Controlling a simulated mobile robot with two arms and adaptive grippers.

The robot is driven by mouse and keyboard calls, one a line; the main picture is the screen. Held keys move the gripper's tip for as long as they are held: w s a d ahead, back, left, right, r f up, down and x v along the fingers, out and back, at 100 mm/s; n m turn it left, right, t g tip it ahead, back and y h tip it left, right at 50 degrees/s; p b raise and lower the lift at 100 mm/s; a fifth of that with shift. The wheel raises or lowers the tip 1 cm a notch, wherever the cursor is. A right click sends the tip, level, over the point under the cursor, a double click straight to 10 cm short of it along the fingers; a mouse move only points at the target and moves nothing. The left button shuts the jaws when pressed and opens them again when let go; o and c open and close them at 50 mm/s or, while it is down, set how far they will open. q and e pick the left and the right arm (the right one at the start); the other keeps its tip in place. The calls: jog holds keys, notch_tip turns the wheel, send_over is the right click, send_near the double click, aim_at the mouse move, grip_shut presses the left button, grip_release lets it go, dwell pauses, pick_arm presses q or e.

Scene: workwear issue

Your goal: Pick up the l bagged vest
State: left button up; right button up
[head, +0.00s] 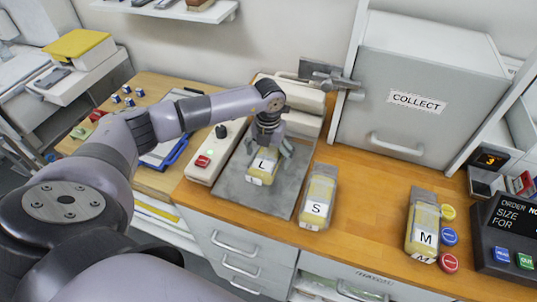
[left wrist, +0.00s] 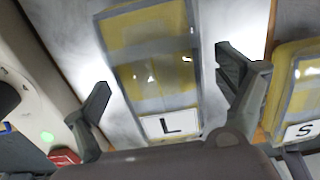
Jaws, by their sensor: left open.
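The L bagged vest (head: 262,167) is a yellow and grey pack with a white L label, lying on a grey metal plate (head: 232,181). It also fills the middle of the left wrist view (left wrist: 158,75). My left gripper (head: 269,148) is directly over it, with its fingers spread. In the left wrist view one finger of the gripper (left wrist: 165,95) is on each side of the pack, with gaps between them and the pack. The gripper hides the pack's far end in the head view. My right gripper is not in view.
The S bagged vest (head: 319,198) lies just right of the plate, and the M bagged vest (head: 423,228) is farther right. A control strip with a red button (head: 202,161) borders the plate's left. A grey COLLECT cabinet (head: 415,70) stands behind. Bare wood lies between S and M.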

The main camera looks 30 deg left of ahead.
pick_arm(q)
jog(key=shift+f, duration=0.1)
jog(key=shift+c, duration=0.2)
jog(key=c, duration=1.3)
